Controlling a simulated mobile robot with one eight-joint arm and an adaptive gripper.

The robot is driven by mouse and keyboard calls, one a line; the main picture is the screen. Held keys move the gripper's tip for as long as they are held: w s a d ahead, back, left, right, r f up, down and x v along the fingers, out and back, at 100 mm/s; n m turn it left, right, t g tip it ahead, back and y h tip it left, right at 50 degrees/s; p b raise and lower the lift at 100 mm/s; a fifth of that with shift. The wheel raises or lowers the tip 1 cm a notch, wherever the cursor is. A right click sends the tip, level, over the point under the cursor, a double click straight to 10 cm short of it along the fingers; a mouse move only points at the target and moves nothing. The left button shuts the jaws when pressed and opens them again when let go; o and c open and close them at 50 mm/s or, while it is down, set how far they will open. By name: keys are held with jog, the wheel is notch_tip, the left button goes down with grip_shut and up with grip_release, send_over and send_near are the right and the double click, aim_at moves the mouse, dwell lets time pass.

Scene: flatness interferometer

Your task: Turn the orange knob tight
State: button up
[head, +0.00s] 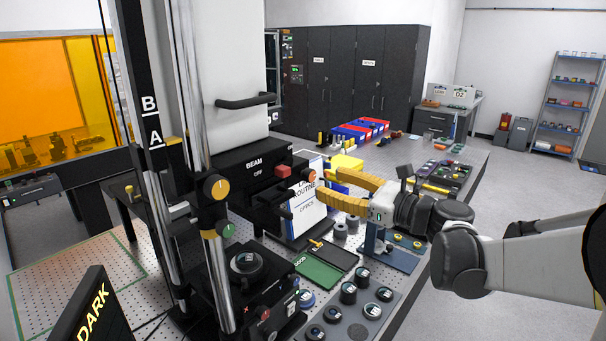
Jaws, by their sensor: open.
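A round orange-yellow knob (216,187) with a dark pointer mark sits on the black clamp of the upright metal column at left centre. A smaller orange knob-like part (312,177) shows beside the black BEAM housing, close to my fingertips. Which of the two is the task's knob I cannot tell for certain. My gripper (321,185) reaches in from the right with its yellow fingers apart and pointing left. It looks empty. Its tips are well right of the larger knob; whether they touch the smaller part is unclear.
The black BEAM housing (252,172) carries a red block (283,172). A white routine sign (305,205) stands behind the fingers. Below are a green and black tray (319,274) and several dark round pieces on a grey plate (345,325). A DARK sign (92,313) stands front left.

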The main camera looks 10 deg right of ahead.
aim_at(312, 176)
jog(key=x, duration=0.6)
grip_shut()
